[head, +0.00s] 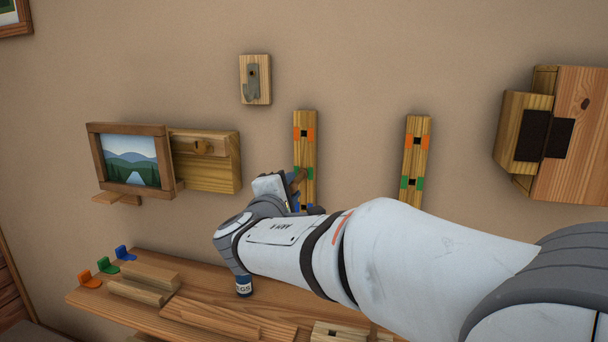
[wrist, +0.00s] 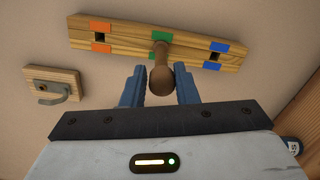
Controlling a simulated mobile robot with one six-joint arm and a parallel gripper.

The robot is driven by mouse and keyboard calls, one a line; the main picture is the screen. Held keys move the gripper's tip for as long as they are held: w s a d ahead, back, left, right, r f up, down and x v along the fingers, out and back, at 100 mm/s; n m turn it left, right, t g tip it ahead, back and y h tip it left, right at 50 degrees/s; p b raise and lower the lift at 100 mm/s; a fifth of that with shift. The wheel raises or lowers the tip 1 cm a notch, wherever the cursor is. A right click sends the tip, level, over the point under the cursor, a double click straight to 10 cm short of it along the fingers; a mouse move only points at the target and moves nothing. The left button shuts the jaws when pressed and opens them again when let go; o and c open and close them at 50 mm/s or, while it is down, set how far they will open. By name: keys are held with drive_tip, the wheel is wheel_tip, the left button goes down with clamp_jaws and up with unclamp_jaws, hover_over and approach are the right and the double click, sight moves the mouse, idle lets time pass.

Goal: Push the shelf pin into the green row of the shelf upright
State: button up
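The left shelf upright (head: 305,118) is a pine strip on the wall with orange, green and blue rows; it also shows across the top of the wrist view (wrist: 130,38). The brown shelf pin (wrist: 161,76) points at the green row (wrist: 161,36), its thin end meeting the wood there; how deep it sits is hidden. My gripper (wrist: 160,84) has its blue fingers on either side of the pin's thick end, with narrow gaps visible, so it looks open. In the head view my gripper (head: 293,181) partly covers the upright's lower part.
A second upright (head: 416,150) stands to the right. A hook block (head: 256,80) is above left, a framed picture (head: 130,160) further left. A wooden shelf (head: 195,325) below carries wood pieces, coloured clips and a blue can (head: 244,287). A wall cabinet (head: 580,140) is at right.

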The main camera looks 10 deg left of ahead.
drive_tip(key=o, duration=0.4)
drive_tip(key=shift+s, duration=0.15)
drive_tip(key=s, duration=0.7)
drive_tip(key=s+d+f+m+g+h+p, duration=0.1)
drive_tip(key=d+f+m+g+h+p, duration=0.25)
drive_tip(key=d, duration=0.75)
drive_tip(key=s+d+f+m+g+h+p, duration=0.1)
drive_tip(key=s+d+f+m+g+p, duration=0.15)
drive_tip(key=d+m+g, duration=0.65)
drive_tip(key=shift+s+d+f+m+g+y+p, duration=0.55)
drive_tip(key=shift+s+d+m+y+p, duration=0.85)
drive_tip(key=shift+s, duration=1)
drive_tip(key=shift+s+d+f+m+g+y+p, duration=0.55)
drive_tip(key=shift+s+d+m+p, duration=0.55)
drive_tip(key=shift+s+d, duration=1.1)
drive_tip(key=shift+s+d+f+m+g+y+p, duration=0.5)
drive_tip(key=shift+s+d+m+y+p, duration=0.75)
drive_tip(key=shift+s, duration=1.4)
